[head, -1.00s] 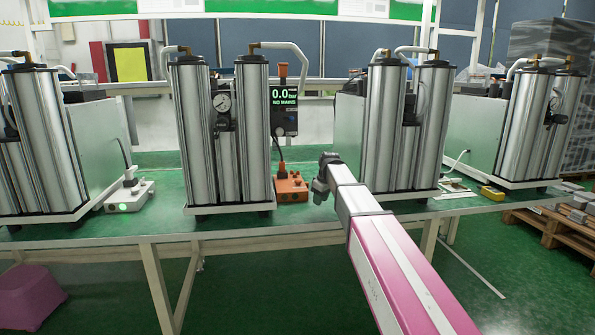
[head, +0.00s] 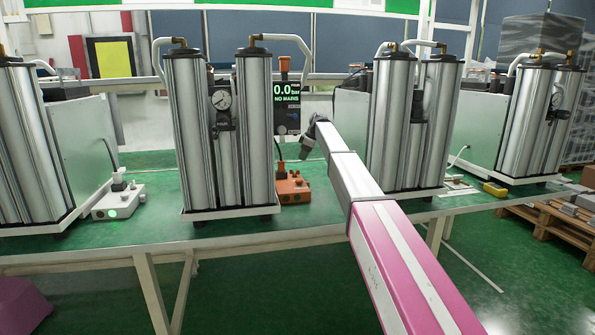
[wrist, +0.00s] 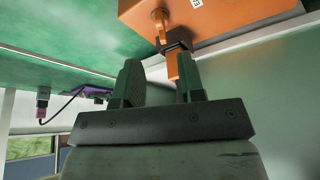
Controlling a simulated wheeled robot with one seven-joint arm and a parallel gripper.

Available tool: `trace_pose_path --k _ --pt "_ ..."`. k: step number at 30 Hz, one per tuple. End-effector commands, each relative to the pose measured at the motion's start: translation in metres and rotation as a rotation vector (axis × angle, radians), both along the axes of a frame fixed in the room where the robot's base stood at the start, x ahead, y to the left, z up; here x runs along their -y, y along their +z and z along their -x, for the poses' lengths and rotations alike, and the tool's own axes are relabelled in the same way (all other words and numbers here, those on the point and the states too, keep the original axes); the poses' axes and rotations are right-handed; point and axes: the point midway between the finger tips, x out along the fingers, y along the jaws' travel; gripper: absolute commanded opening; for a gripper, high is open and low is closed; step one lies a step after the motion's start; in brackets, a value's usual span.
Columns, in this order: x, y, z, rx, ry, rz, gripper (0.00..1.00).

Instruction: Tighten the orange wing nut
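In the wrist view, an orange box (wrist: 225,18) with a small white label fills the top. A slim orange piece (wrist: 172,66) with a black collar stands out from it, close to the right finger; I cannot tell whether this is the wing nut. My gripper (wrist: 160,76) is open, its two dark fingers apart, with the piece between their tips or just behind; contact is unclear. In the head view, my gripper (head: 308,138) hangs above and right of an orange block (head: 291,188) on the bench. No wing shape is clear in the head view.
Silver twin columns (head: 225,135) stand left of my gripper, another pair (head: 408,125) right. A black display unit (head: 287,104) reading "0.0 bar, NO MAINS" stands behind. A white socket box (head: 119,202) is at left. Green bench (head: 335,210) is clear in front.

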Motion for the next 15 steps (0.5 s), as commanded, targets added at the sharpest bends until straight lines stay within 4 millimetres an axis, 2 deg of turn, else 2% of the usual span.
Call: trace_pose_path --k 9,15 --pt "-0.021 -0.052 -0.003 -0.002 0.0 0.001 0.36" --pt "-0.03 -0.074 -0.004 -0.001 -0.001 0.001 0.36"
